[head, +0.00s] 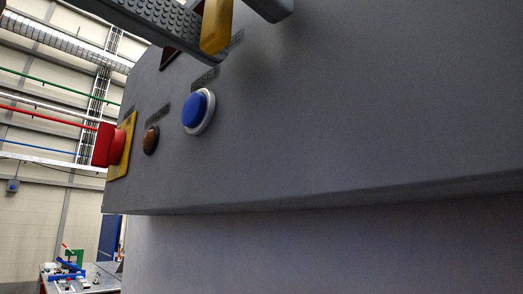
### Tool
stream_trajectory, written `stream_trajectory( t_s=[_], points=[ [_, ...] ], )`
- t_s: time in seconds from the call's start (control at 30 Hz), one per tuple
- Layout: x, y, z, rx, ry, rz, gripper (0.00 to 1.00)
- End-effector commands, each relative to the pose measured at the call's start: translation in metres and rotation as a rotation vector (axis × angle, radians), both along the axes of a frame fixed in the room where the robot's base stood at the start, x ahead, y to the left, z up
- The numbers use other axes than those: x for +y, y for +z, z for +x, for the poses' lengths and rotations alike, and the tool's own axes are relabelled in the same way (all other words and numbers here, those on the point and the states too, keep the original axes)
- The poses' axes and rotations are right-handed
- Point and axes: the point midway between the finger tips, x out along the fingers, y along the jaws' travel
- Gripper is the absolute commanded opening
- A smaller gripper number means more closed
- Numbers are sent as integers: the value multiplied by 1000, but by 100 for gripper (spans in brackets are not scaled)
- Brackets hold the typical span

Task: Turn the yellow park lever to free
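The yellow park lever (216,27) shows at the top edge of the head view, on the grey panel (370,100). Only its rounded lower end is in the picture; its pivot is cut off. My gripper (246,31) is at the lever. One dark finger with a studded pad lies to the left, and the lever overlaps its tip. The other fingertip shows to the right, with a gap between it and the lever. The fingers look apart, and I cannot tell whether the left one touches the lever. Small labels near the lever are unreadable.
A dark red part (168,58) is half hidden. A cluttered workbench (85,279) stands far behind.

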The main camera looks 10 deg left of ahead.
Motion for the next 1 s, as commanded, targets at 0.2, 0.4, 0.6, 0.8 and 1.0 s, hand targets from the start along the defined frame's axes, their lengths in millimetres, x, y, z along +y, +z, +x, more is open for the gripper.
stream_trajectory(
  t_s=[0.2,0.4,0.6,0.8,1.0],
  points=[
    [22,-1,-26,-1,4,-2,36],
    [39,-1,-49,0,3,-1,36],
    [45,-1,-58,0,0,1,36],
    [46,-1,-58,0,0,1,36],
    [46,-1,-58,1,1,1,36]
  ],
)
